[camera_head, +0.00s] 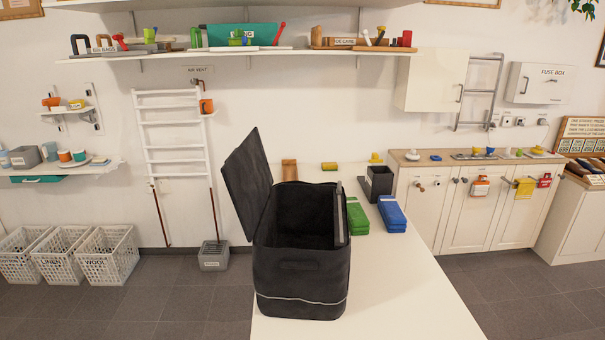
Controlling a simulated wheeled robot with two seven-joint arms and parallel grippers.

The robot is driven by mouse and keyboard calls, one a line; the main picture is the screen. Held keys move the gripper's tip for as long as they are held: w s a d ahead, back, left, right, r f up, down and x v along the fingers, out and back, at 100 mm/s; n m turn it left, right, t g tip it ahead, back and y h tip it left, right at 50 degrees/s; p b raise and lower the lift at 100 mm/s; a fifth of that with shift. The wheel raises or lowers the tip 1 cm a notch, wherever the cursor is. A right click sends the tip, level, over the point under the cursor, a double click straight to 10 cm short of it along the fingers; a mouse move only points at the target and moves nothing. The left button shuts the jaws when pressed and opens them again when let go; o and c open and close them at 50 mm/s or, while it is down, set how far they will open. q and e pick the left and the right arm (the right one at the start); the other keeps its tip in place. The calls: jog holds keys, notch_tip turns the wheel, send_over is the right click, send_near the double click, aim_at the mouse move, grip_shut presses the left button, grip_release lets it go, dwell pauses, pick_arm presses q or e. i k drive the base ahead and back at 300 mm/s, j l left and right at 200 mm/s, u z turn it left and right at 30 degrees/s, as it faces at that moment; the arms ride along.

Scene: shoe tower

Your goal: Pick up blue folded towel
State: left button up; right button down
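The blue folded towel (392,215) lies flat on the white table, right of the green folded towel (357,218). It looks like a stack of folded layers, and its top and near end are in plain view. A tall black fabric hamper (301,285) stands nearer on the table with its lid (247,180) tipped open to the left. The hamper is left of both towels and does not cover the blue one. Neither of my grippers shows in the head view.
A dark open box (379,184) stands behind the blue towel. A brown block (289,170) and small yellow items (330,166) lie at the table's far end. The white table (420,300) is clear in front of and right of the towel.

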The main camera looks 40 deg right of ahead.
aim_at(395, 221)
jog(key=i+j+z, duration=0.1)
jog(key=z, duration=0.35)
jog(key=i+j+z, duration=0.2)
jog(key=z, duration=0.3)
jog(key=i+j+z, duration=0.1)
jog(key=z, duration=0.35)
jog(key=j+z, duration=0.45)
jog(key=i+j+z, duration=0.2)
jog(key=j, duration=0.75)
jog(key=j+z, duration=0.25)
jog(key=j, duration=0.65)
jog(key=i, duration=0.5)
